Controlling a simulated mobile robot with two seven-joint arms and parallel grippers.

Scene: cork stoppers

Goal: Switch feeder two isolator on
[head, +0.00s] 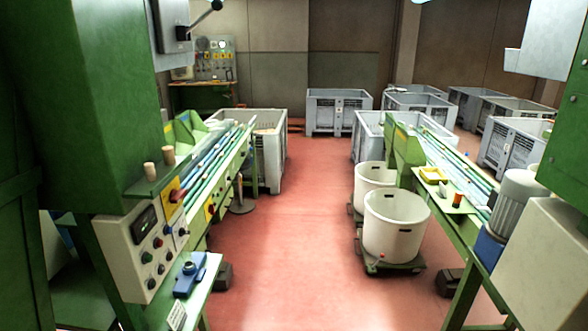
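No switch has a label that I can read as feeder two isolator. A red rotary handle on a yellow plate (173,193) sits on the left green machine, beside its control panel (146,250). A second, smaller red knob on a yellow plate (210,208) is farther along the same machine. A grey box (171,24) with a black lever (200,20) shows at the top left, partly cut off; the lever points up and right. I cannot tell the on or off position of any of these. Neither of my grippers is in view.
Green sorting machines stand left and right of an open red floor aisle (300,230). White tubs (395,232) on dollies stand by the right machine. Grey crates (335,112) fill the back. Cork stoppers (150,169) stand on the left machine's ledge. A blue device (190,275) lies below.

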